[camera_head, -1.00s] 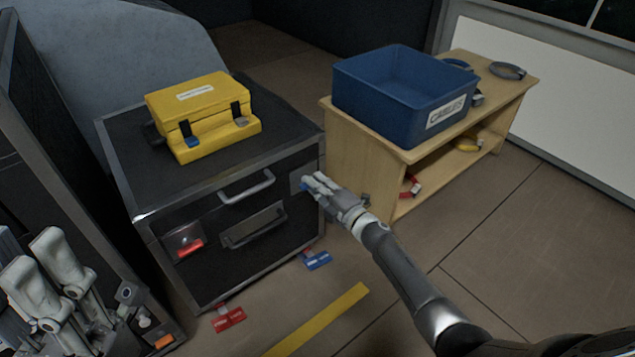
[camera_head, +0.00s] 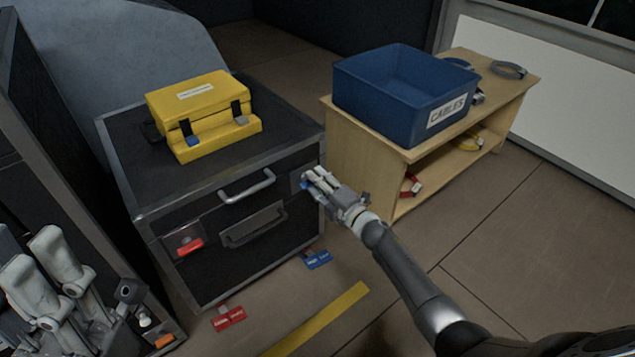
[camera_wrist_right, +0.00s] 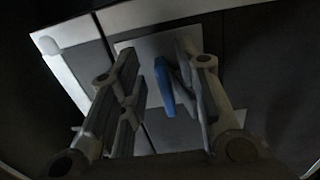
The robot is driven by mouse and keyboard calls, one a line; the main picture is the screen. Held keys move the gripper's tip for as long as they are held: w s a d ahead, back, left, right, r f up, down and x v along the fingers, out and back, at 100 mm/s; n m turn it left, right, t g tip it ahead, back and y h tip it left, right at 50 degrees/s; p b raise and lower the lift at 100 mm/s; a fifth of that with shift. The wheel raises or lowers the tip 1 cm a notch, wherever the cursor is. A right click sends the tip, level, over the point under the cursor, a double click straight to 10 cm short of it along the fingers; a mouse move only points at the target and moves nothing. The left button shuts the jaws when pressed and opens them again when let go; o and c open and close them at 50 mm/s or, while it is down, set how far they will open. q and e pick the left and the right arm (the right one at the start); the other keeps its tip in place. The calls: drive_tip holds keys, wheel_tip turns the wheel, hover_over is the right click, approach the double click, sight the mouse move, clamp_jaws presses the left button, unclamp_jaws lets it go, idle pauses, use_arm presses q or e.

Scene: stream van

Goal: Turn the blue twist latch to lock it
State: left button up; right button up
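The blue twist latch (camera_wrist_right: 166,87) sits on a pale plate on the dark case. It stands between the two fingers of my right gripper (camera_wrist_right: 160,82) in the right wrist view. The fingers are apart; the latch is closer to the right-hand finger, and I cannot tell if they touch. In the head view my right gripper (camera_head: 313,180) is at the case's upper right front corner, with a bit of the blue latch (camera_head: 304,185) showing beside the fingertips. Pale grey jointed parts (camera_head: 45,265) at the lower left look like my left gripper; its opening is unclear.
The dark case (camera_head: 225,215) has metal handles, a red latch (camera_head: 190,246) at left and a yellow box (camera_head: 203,112) on top. Red (camera_head: 229,319) and blue (camera_head: 318,260) labels lie near its base. A wooden shelf (camera_head: 365,165) with a blue bin (camera_head: 390,105) stands close right.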

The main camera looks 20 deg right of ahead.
drive_tip(key=shift+f, duration=0.1)
drive_tip(key=v, duration=1.2)
idle(0.4)
